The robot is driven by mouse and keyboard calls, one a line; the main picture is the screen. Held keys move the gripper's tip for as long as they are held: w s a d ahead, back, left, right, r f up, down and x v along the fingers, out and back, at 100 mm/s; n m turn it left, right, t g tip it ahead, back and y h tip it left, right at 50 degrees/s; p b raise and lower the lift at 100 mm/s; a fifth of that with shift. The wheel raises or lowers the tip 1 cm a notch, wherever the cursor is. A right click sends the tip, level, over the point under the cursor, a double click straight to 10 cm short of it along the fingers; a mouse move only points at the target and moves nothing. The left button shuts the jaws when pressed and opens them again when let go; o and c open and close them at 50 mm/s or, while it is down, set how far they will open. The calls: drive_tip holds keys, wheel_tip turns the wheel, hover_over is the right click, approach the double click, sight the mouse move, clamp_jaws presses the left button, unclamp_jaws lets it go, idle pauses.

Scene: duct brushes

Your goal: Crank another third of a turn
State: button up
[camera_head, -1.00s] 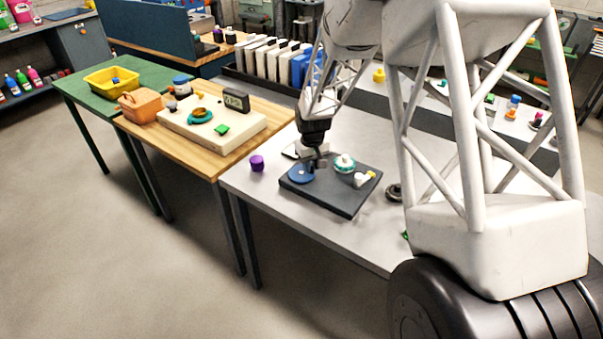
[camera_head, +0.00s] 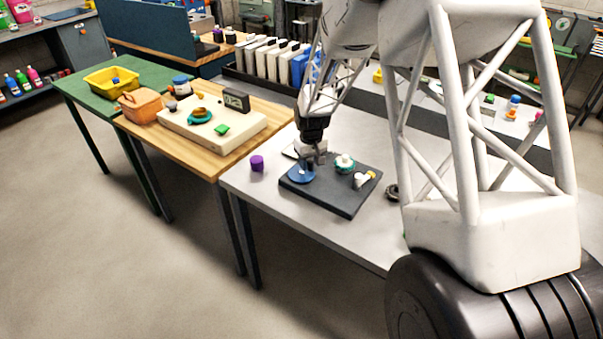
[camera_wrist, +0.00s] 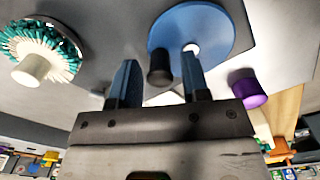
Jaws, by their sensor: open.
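A blue disc (camera_head: 301,175) lies flat on the left part of a dark board (camera_head: 345,201). In the wrist view the blue disc (camera_wrist: 215,28) carries an upright black knob (camera_wrist: 160,70) near its rim and a small white spot. My gripper (camera_head: 318,157) is over the disc's far right side. In the wrist view my gripper (camera_wrist: 158,76) is open, with the knob showing in the gap between its two fingers. The knob looks clear of both fingers; its depth relative to the tips is hard to tell.
A teal and white round brush (camera_head: 344,162) stands on the board right of the disc, with a white and yellow piece (camera_head: 364,180) nearby. A purple cylinder (camera_head: 257,163) stands on the grey table left of the board. The table's front strip is clear.

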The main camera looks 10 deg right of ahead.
drive_tip(key=shift+r, duration=3.5)
drive_tip(key=shift+s, duration=0.1)
